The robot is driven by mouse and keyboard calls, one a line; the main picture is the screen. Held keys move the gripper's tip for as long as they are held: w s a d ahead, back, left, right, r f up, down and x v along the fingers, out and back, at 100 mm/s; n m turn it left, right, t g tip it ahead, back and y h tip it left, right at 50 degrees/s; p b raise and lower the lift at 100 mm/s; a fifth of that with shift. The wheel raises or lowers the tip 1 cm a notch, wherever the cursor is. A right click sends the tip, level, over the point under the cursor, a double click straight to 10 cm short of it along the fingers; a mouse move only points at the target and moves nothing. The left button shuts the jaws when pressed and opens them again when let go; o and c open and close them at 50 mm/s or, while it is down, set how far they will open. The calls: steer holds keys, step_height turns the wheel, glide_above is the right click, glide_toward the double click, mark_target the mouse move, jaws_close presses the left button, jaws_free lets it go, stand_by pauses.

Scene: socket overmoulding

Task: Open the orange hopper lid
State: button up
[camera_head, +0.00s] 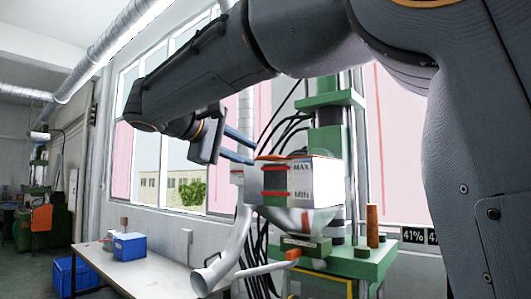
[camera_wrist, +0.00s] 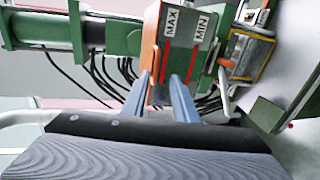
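The hopper (camera_head: 322,185) is a pale box with MAX and MIN labels and red level lines, above a metal funnel. Its orange lid (camera_head: 272,158) shows as a thin strip along the top edge and looks shut. In the wrist view the orange lid (camera_wrist: 152,30) is a narrow band beside the labelled hopper wall (camera_wrist: 187,45). My gripper (camera_head: 253,151) reaches the hopper's upper left side. In the wrist view my gripper's (camera_wrist: 160,76) two blue fingers stand apart, with the lid's lower end between them. I cannot tell whether they touch it.
The hopper hangs on a green press (camera_head: 328,100) with dark cables beside it. A metal pipe (camera_head: 228,255) slants down below left. A white table (camera_head: 165,272) with a blue bin (camera_head: 129,246) stands at left. An orange-brown cylinder (camera_head: 372,226) stands at right.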

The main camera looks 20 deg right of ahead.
mark_target(264, 157)
steer(key=shift+r+p+x, duration=0.2)
steer(key=shift+p+x, duration=0.55)
steer(key=shift+x, duration=1.15)
steer(key=shift+r+p+x, duration=0.2)
steer(key=shift+p+x, duration=0.5)
steer(key=shift+x, duration=1.15)
jaws_close()
